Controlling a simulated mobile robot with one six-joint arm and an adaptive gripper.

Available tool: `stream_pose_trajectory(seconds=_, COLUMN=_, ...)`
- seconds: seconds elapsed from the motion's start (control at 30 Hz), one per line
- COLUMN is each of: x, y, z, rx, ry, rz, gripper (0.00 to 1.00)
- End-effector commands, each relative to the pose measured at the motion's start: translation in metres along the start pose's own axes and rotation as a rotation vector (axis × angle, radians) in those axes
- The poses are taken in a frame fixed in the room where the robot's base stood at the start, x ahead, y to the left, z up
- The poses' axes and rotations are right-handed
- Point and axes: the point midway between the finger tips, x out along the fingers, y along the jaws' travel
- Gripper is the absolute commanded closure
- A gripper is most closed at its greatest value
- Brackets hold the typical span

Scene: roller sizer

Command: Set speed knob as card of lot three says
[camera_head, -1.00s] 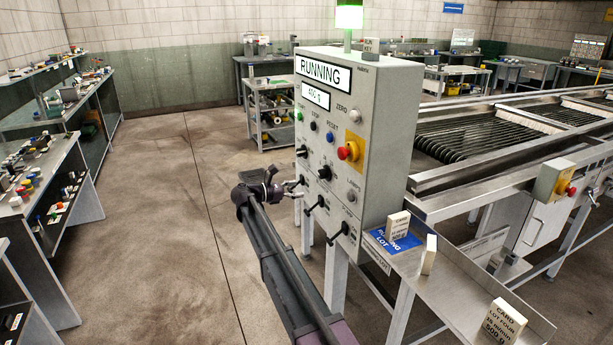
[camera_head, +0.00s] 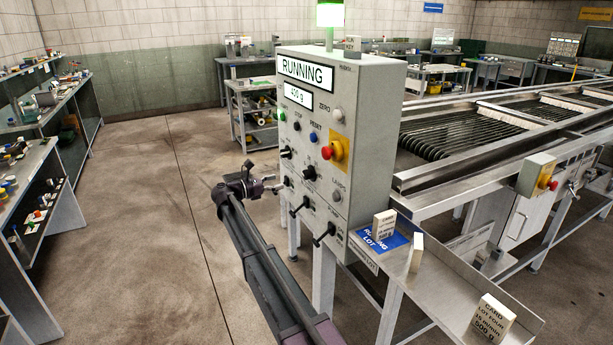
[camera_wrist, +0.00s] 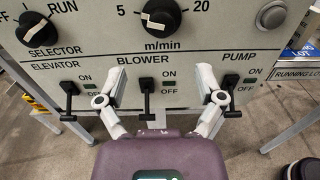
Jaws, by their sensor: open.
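The speed knob (camera_wrist: 160,15), black with a white pointer, sits above "m/min" between marks 5 and 20 in the wrist view; its top is cut off. It also shows on the grey panel in the head view (camera_head: 309,173). My gripper (camera_wrist: 152,85) is open and empty below the knob, its fingers on either side of the blower lever (camera_wrist: 147,86). In the head view my gripper (camera_head: 272,186) is left of the panel. A card (camera_head: 383,225) stands on the blue running lot plate (camera_head: 366,249); its text is too small to read.
The selector knob (camera_wrist: 37,30), elevator lever (camera_wrist: 69,98) and pump lever (camera_wrist: 232,98) are close around my gripper. A red stop button (camera_head: 329,152) is on the panel. A lot four card (camera_head: 492,318) and an edge-on card (camera_head: 416,252) stand on the tray. Floor at left is clear.

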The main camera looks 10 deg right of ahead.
Motion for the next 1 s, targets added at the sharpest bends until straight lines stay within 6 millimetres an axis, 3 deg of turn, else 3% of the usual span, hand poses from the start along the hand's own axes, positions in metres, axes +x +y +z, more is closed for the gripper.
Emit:
stream_pose_trajectory(seconds=0.6, x=0.090, y=0.000, z=0.000, rx=0.000, ry=0.000, rz=0.000, gripper=0.13)
stream_pose_trajectory(seconds=0.8, x=0.108, y=0.000, z=0.000, rx=0.000, ry=0.000, rz=0.001, gripper=0.13)
stream_pose_trajectory(seconds=1.0, x=0.114, y=0.000, z=0.000, rx=0.000, ry=0.000, rz=0.002, gripper=0.13)
